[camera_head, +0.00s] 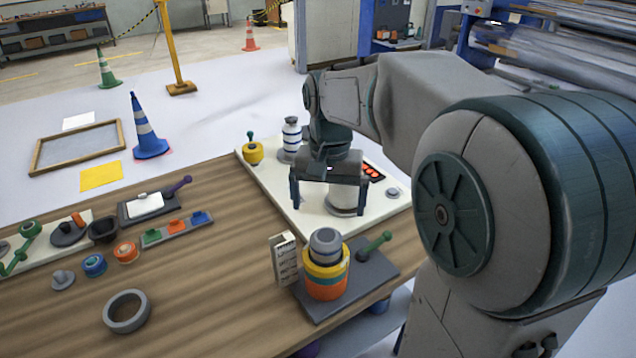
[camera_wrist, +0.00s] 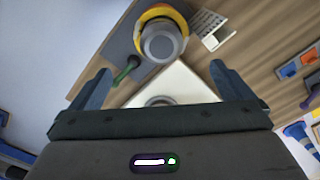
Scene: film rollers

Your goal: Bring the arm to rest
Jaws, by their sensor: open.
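My gripper (camera_head: 328,196) hangs at the end of my bent arm, over the white panel (camera_head: 272,188) on the wooden table. Its two fingers are apart, and I see nothing held between them. In the wrist view the open fingers of my gripper (camera_wrist: 160,85) point toward the panel's corner. A pale cylinder (camera_head: 346,196) stands on the panel, partly hidden behind the gripper. The wrist view shows a round grey part (camera_wrist: 158,100) between the fingers, partly covered by the gripper body. Whether the fingers touch anything cannot be told.
A stack of grey, yellow and orange rings (camera_head: 326,268) stands on a dark base in front of my gripper, with a green-handled peg (camera_head: 374,246). A striped bottle-like roller (camera_head: 291,136) and yellow knob (camera_head: 253,152) stand behind. A grey ring (camera_head: 126,326) lies at front left.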

